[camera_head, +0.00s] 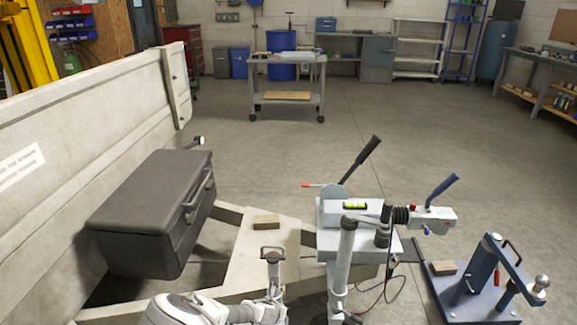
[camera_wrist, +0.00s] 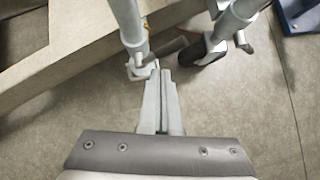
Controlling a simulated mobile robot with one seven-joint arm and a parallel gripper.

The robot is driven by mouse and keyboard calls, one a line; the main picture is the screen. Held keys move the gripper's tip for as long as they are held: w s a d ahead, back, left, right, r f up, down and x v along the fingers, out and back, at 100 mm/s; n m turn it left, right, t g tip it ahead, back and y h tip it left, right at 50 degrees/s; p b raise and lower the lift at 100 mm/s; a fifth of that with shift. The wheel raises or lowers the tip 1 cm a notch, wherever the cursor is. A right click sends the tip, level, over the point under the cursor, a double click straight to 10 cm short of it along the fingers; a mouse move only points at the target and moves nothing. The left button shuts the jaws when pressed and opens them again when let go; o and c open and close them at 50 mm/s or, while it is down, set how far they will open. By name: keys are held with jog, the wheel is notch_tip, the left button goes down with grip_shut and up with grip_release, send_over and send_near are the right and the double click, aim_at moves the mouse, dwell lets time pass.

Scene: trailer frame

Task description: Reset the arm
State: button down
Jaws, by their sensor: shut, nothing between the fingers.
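My gripper (camera_wrist: 161,75) shows in the wrist view with its two pale fingers pressed together and nothing between them. It points toward the top of the picture, over the grey floor. The fingertips are close to the lower end of a light metal post (camera_wrist: 128,28); I cannot tell whether they touch it. In the head view my white arm (camera_head: 185,310) shows low at the bottom edge, left of the middle, in front of the trailer frame. The fingers are not clear in that view.
The trailer frame (camera_head: 245,262) carries a dark toolbox (camera_head: 150,205) at left and a wooden block (camera_head: 266,222). The jockey wheel post (camera_head: 344,265) and coupling (camera_head: 430,215) stand at right. A blue hitch stand (camera_head: 480,270) is at lower right. The floor beyond is clear up to a cart (camera_head: 288,86).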

jog(key=s+d+r+m+g+y, duration=0.1)
jog(key=s+d+r+m, duration=0.15)
jog(key=r+m, duration=0.65)
jog(key=s+d+r+m+g, duration=0.15)
jog(key=d+r+m, duration=0.3)
jog(key=r, duration=0.95)
jog(key=s+d+r+m+g+y, duration=0.1)
jog(key=s+d+r+m, duration=0.2)
jog(key=r+m, duration=0.6)
jog(key=s+d+r+m+t, duration=0.1)
jog(key=s+d+r+m, duration=0.35)
jog(key=s+r, duration=0.55)
jog(key=s+d+r+m+t, duration=0.1)
jog(key=s+d+r+m, duration=0.3)
jog(key=s+r, duration=0.6)
notch_tip(320, 180, up, 19)
jog(key=s+a+m+p, duration=0.1)
jog(key=s+p, duration=0.2)
jog(key=p, duration=1.7)
jog(key=shift+p, duration=0.35)
